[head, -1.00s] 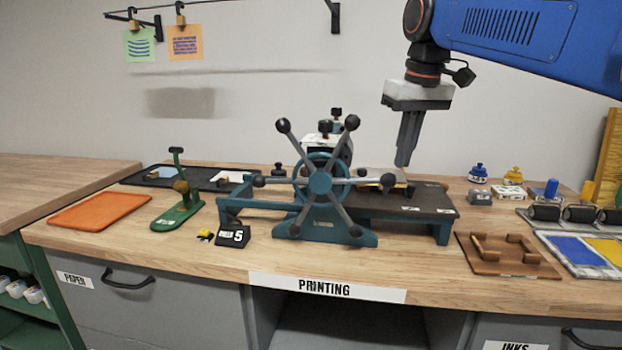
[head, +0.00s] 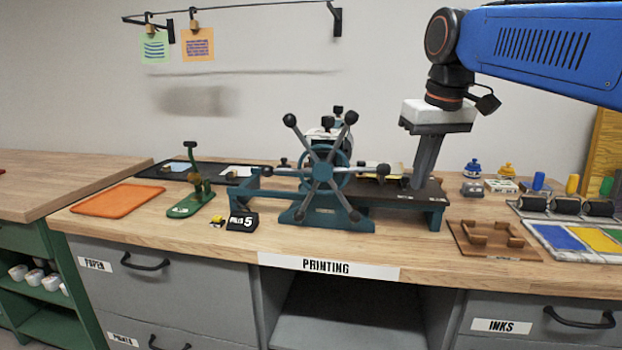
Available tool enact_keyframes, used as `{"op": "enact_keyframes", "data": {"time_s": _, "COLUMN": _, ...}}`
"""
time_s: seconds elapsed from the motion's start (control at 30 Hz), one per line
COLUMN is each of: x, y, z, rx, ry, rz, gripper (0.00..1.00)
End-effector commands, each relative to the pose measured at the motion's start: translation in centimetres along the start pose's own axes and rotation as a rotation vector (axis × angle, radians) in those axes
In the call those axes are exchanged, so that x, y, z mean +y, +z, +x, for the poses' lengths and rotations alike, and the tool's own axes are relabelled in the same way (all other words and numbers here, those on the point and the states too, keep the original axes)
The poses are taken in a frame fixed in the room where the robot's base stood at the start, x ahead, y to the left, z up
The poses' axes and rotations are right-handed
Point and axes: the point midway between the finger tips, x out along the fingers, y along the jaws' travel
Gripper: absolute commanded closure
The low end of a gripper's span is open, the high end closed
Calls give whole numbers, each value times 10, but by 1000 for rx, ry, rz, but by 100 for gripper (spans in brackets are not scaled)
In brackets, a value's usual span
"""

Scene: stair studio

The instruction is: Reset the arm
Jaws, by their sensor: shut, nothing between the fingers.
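My gripper (head: 422,182) hangs from the blue arm at the upper right in the head view. Its dark fingers point down and are shut with nothing between them. In the picture the fingertips lie over the right part of the teal printing press's dark bed (head: 400,193); whether they touch it I cannot tell. The press (head: 325,214) stands mid-bench, its spoked wheel (head: 324,167) facing me. A pale sheet or block partly shows on the bed behind the fingers.
Left of the press are an orange mat (head: 118,200), a green stamping tool (head: 190,207) and a small black "5" sign (head: 242,221). To the right lie a brown wooden jig (head: 488,240), ink rollers (head: 567,207) and a colour tray (head: 575,240). Prints hang on a rail above left.

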Motion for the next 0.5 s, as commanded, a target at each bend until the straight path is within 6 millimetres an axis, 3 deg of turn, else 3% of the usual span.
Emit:
{"op": "enact_keyframes", "data": {"time_s": 0.27, "x": 8, "y": 58, "z": 34, "rx": 37, "ry": 18, "rz": 57, "gripper": 100}}
{"op": "enact_keyframes", "data": {"time_s": 0.5, "x": 14, "y": 138, "z": 91, "rx": 88, "ry": 42, "rz": 134, "gripper": 100}}
